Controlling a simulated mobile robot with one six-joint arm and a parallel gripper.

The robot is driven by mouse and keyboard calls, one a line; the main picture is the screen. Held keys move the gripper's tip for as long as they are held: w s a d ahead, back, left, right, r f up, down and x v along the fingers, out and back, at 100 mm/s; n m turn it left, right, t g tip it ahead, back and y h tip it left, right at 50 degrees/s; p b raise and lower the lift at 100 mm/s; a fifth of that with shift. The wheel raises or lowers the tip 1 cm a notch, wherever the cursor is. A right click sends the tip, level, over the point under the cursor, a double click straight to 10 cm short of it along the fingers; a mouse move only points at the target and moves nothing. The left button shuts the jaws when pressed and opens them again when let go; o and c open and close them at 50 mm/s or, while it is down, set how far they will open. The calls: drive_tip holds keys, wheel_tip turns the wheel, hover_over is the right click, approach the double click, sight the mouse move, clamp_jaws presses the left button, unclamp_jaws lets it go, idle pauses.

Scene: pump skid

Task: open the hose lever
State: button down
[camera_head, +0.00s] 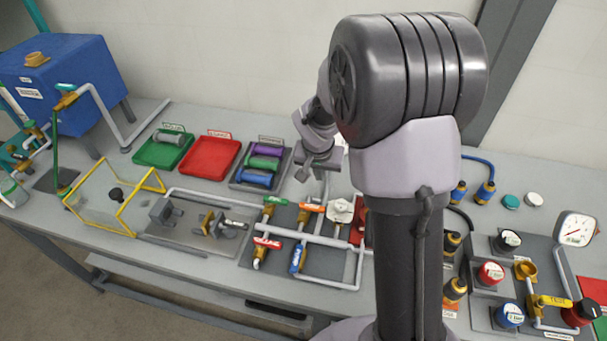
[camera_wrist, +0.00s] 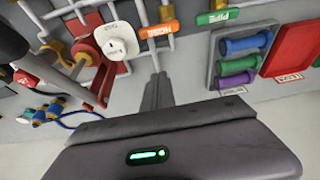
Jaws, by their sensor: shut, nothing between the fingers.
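A yellow lever (camera_head: 553,301) with small print sits on a brass valve at the lower right in the head view. I take it for the hose lever, but its print is too small to read surely. It lies roughly along its pipe. My gripper (camera_head: 303,178) is shut and empty, raised above the bench, well left of that lever. In the wrist view its fingers (camera_wrist: 157,92) are together, pointing towards an orange handle (camera_wrist: 157,30) and a white round knob (camera_wrist: 116,40), touching neither. The yellow lever is not recognisable in the wrist view.
My arm hides the bench's middle right. Green (camera_head: 275,201), orange (camera_head: 312,208) and red (camera_head: 268,243) handles stand on pipes near my gripper. Red (camera_head: 210,157) and green (camera_head: 162,150) trays lie behind. A gauge (camera_head: 576,229) and capped fittings (camera_head: 490,273) surround the yellow lever.

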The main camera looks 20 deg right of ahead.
sight(312, 210)
drive_tip(key=shift+s, duration=0.1)
drive_tip(key=b+x, duration=0.1)
drive_tip(key=x, duration=0.2)
drive_tip(key=b+x, duration=0.1)
drive_tip(key=x, duration=0.2)
drive_tip(key=b+x, duration=0.1)
drive_tip(key=x, duration=0.3)
drive_tip(key=shift+s+a+f, duration=0.2)
drive_tip(key=shift+s+f, duration=0.05)
drive_tip(key=shift+s+a+r+b, duration=0.1)
drive_tip(key=shift+s+a+b, duration=0.1)
drive_tip(key=shift+s+a, duration=0.4)
drive_tip(key=shift+s+a+r+b, duration=0.1)
drive_tip(key=shift+s+a+b, duration=0.15)
drive_tip(key=shift+s, duration=0.55)
drive_tip(key=shift+a, duration=0.15)
